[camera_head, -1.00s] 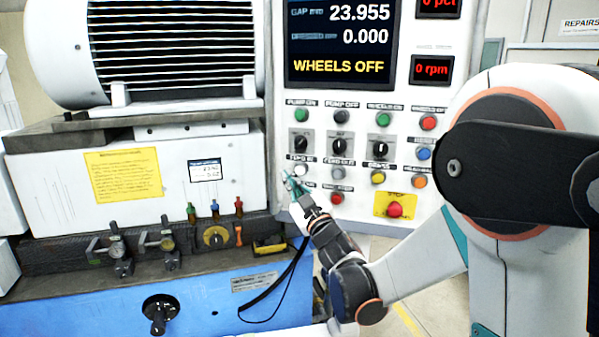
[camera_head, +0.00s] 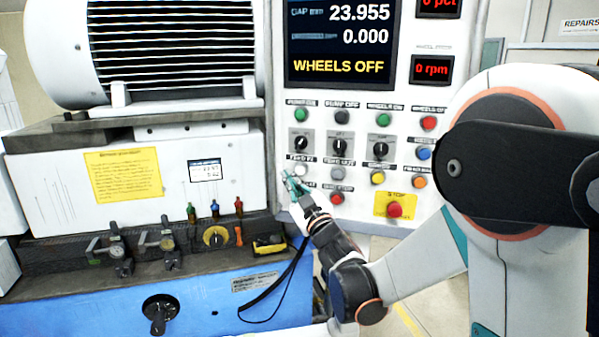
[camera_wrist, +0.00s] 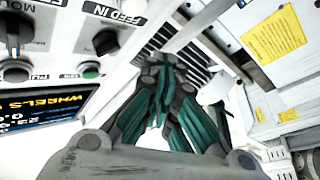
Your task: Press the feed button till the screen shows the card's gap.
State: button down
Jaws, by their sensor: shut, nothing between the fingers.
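The screen (camera_head: 338,40) reads GAP 23.955, a second line 0.000, and WHEELS OFF. The white feed-in button (camera_head: 300,170) is on the panel at the lower left; its FEED IN label and white cap (camera_wrist: 133,8) show at the top of the wrist view. My gripper (camera_head: 289,180) is shut and empty, its teal fingertips just below the button in the head view; I cannot tell whether they touch it. The fingers also show in the wrist view (camera_wrist: 168,75). A small white card (camera_head: 204,171) is on the machine's front, its print too small to read surely.
The grey feed-out button (camera_head: 337,173) is close to the right. Other buttons and knobs fill the panel, with a red stop button (camera_head: 395,209) on yellow.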

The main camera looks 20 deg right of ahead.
dwell(0.4)
jog(key=m+g+h+p, duration=0.3)
jog(key=m+h+p, duration=0.3)
jog(key=m, duration=1.4)
send_near(300, 170)
jog(key=w+d, duration=0.1)
jog(key=d, duration=0.1)
jog(key=s+a+m+g+y+p, duration=0.1)
jog(key=s+a+m+y+p, duration=0.1)
jog(key=a+m+y+p, duration=0.3)
jog(key=a+m+y, duration=0.1)
jog(key=a+m, duration=0.2)
jog(key=m, duration=0.3)
jog(key=shift+s+r+p, duration=0.3)
jog(key=shift+r, duration=0.1)
jog(key=shift+w, duration=0.15)
jog(key=w+d, duration=0.4)
jog(key=w, duration=0.3)
jog(key=shift+d, duration=0.2)
